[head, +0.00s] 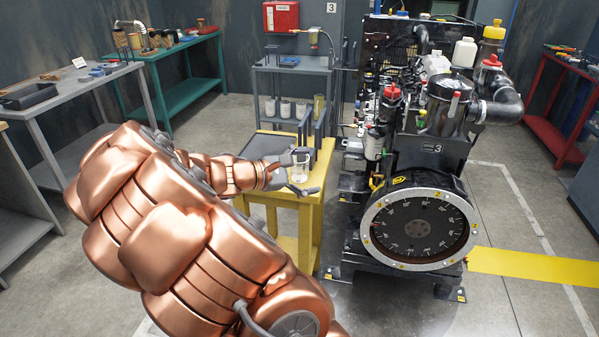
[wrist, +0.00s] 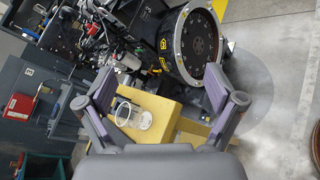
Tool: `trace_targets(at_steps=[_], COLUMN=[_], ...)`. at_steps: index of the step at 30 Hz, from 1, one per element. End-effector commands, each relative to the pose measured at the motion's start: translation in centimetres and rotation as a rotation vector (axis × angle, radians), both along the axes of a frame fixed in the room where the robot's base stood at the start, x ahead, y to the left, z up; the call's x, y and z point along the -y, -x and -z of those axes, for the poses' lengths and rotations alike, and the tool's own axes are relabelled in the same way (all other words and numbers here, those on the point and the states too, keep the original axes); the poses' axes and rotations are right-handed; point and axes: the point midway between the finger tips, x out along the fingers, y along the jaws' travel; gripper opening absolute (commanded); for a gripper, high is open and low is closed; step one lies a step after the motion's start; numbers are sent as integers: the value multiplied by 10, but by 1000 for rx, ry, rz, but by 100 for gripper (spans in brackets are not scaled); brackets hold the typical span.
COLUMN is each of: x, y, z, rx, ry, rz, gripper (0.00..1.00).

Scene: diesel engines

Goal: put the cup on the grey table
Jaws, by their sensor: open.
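The cup (wrist: 132,116) is clear glass and stands on the yellow table (head: 299,198). In the head view the cup (head: 299,174) shows small between my gripper's fingers, partly covered by them. My gripper (head: 307,175) is open over the right part of the yellow table. In the wrist view its two fingers (wrist: 158,90) are spread wide, with the cup nearer the left finger; I see no contact. A grey table (head: 88,83) stands at the left, with a dark tray and small items on it.
A black engine (head: 425,130) with a large flywheel stands close to the right of the yellow table. A grey shelf stand (head: 290,68) with several cylinders is behind. A green bench (head: 175,50) is at the back left. Floor is clear between the grey table and my arm.

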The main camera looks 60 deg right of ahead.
Motion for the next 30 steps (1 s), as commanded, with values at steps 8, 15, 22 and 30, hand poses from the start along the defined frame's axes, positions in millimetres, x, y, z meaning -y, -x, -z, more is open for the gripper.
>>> trace_targets(at_steps=[8, 15, 22, 30], x=[66, 98, 106, 123], y=[-64, -118, -143, -144], z=[30, 86, 120, 123], rx=[-345, -593, -702, -715], ry=[77, 75, 64, 61], rz=[-202, -389, -484, -494], gripper=[93, 93, 93, 93])
